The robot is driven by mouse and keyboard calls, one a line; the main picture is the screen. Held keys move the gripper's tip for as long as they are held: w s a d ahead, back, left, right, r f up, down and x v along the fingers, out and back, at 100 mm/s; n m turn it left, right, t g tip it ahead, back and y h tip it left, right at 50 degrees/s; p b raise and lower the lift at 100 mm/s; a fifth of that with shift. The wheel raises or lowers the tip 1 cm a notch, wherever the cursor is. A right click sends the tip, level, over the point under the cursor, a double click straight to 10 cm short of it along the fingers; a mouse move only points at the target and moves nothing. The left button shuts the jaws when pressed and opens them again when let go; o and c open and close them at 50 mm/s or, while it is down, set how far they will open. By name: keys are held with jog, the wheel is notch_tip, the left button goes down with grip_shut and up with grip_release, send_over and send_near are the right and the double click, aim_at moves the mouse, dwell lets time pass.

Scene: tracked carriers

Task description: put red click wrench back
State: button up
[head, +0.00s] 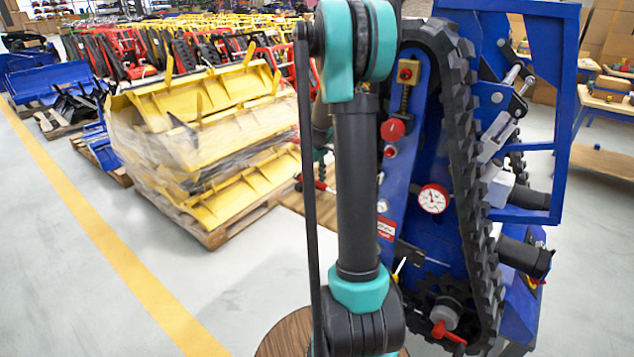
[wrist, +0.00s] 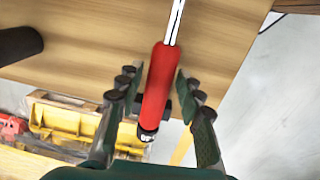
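The red click wrench (wrist: 157,88) shows in the wrist view with its red handle pointing toward me and its bright metal shaft running up out of the picture. My gripper (wrist: 160,80) has one finger on each side of the handle, with a narrow gap visible on both sides, so it looks open around it. The wrench head is out of view. Whether the handle rests on the wooden surface (wrist: 85,45) behind it I cannot tell. In the head view my arm hides the gripper, and I cannot make out the wrench there for certain.
In the head view a blue tracked carrier with a black track (head: 480,200) stands close at right. Stacked yellow buckets (head: 215,135) on a pallet (head: 225,232) stand at left. Open grey floor (head: 70,270) lies front left. A dark cylinder (wrist: 18,44) shows in the wrist view.

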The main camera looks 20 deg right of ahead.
jog(key=shift+o, duration=0.2)
notch_tip(320, 180, up, 12)
jog(key=s+a+f+m+t, duration=0.1)
jog(key=s+a+f+m, duration=0.1)
jog(key=s+f, duration=0.3)
jog(key=s+a+f+m+t, duration=0.1)
jog(key=s+a+f, duration=0.4)
jog(key=s, duration=0.8)
jog(key=s+a+f+m+t, duration=0.1)
jog(key=s+a+f+m, duration=0.2)
jog(key=s, duration=0.6)
jog(key=shift+s+a+f+m+t+y, duration=0.3)
jog(key=shift+a+f+m+t, duration=0.1)
jog(key=shift+a+f, duration=0.45)
jog(key=shift+d, duration=0.1)
